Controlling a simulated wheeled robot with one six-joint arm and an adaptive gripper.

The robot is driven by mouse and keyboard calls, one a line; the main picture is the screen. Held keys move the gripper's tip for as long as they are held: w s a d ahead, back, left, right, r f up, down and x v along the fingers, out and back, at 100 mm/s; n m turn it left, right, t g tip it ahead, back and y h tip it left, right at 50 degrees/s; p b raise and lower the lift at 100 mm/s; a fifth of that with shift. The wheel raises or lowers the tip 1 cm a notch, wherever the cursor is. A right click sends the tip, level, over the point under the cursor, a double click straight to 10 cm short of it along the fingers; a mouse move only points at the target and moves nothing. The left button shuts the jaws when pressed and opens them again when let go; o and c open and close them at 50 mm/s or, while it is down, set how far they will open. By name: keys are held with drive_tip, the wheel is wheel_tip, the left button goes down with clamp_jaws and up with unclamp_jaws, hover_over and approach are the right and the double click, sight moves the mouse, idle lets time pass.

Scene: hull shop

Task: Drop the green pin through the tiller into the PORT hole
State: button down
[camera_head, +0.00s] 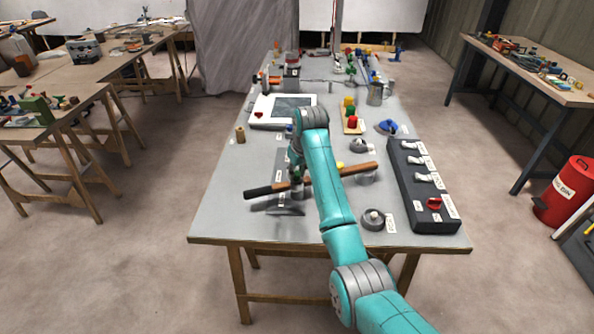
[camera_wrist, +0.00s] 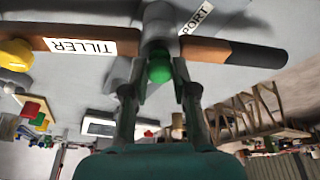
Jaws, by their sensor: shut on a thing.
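The tiller (camera_head: 345,173) is a brown wooden bar with a black grip at its left end in the head view. It lies across the table, and its TILLER label shows in the wrist view (camera_wrist: 80,46). The green pin (camera_wrist: 159,69) shows its round green head between my fingertips, beside the grey fitting on the tiller. My gripper (camera_wrist: 160,84) is shut on the pin. In the head view my gripper (camera_head: 297,184) is over the tiller's left half. A PORT label (camera_wrist: 197,18) lies close by. The hole and the pin's lower end are hidden.
A yellow knob (camera_head: 340,167) is by the tiller. A black switch panel (camera_head: 408,190) lies to the right, with a round grey fitting (camera_head: 374,219) nearer the front. Coloured pegs on a stand (camera_head: 351,124), a metal mug (camera_head: 377,94) and a white-framed panel (camera_head: 257,112) are farther back.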

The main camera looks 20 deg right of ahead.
idle(0.3)
drive_tip(key=shift+c, duration=2.2)
unclamp_jaws()
drive_tip(key=shift+r, duration=4)
drive_tip(key=shift+a, duration=0.1)
